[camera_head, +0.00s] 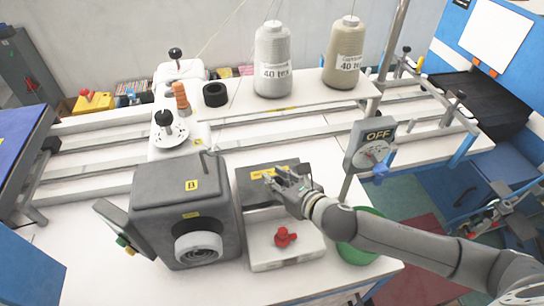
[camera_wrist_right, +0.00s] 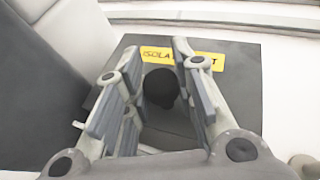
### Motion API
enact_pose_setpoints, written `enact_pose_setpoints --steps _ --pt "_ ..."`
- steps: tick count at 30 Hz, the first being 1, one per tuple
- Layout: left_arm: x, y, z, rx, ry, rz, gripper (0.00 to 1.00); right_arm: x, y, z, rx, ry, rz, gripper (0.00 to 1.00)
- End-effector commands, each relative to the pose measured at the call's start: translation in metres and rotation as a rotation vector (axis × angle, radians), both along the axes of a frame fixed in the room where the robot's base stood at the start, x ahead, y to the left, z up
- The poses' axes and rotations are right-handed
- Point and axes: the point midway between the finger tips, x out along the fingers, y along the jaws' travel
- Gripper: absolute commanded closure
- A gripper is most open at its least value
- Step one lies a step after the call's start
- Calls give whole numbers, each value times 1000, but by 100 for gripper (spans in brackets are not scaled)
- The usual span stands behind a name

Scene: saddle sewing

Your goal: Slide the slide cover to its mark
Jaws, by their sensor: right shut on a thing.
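The slide cover is a dark grey plate (camera_head: 252,190) with a yellow label, over the far part of a pale box (camera_head: 262,250) right of the grey machine head. In the right wrist view the dark plate (camera_wrist_right: 240,62) shows a yellow label, partly hidden by my fingers. My right gripper (camera_head: 277,178) reaches in from the right over the plate. Its fingers are shut on a round black knob (camera_wrist_right: 161,84) standing on the plate. I cannot pick out the mark. My left gripper is not in view.
A red star knob (camera_head: 285,237) sits on the pale box's near part. The grey machine head (camera_head: 180,205) stands close on the left. An OFF switch post (camera_head: 371,147) and a green bin (camera_head: 362,252) are on the right. Thread cones (camera_head: 273,60) stand behind.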

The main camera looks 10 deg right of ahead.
Motion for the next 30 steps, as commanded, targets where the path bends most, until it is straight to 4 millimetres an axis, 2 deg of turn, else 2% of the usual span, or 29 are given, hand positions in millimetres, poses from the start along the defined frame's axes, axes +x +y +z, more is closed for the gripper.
enact_pose_setpoints --steps 1,4,14,15,20,30 --pt "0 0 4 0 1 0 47 -10 0 0 0 6 0 100" --pt "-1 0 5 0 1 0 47 -20 0 0 1 3 -1 100" --pt "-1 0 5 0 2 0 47 -24 1 -2 3 5 0 100" --pt "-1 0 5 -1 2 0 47 -24 1 -2 3 5 0 74" --pt "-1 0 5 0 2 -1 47 -24 1 -1 3 3 1 53" --pt "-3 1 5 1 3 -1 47 -24 -1 1 1 -1 0 53"
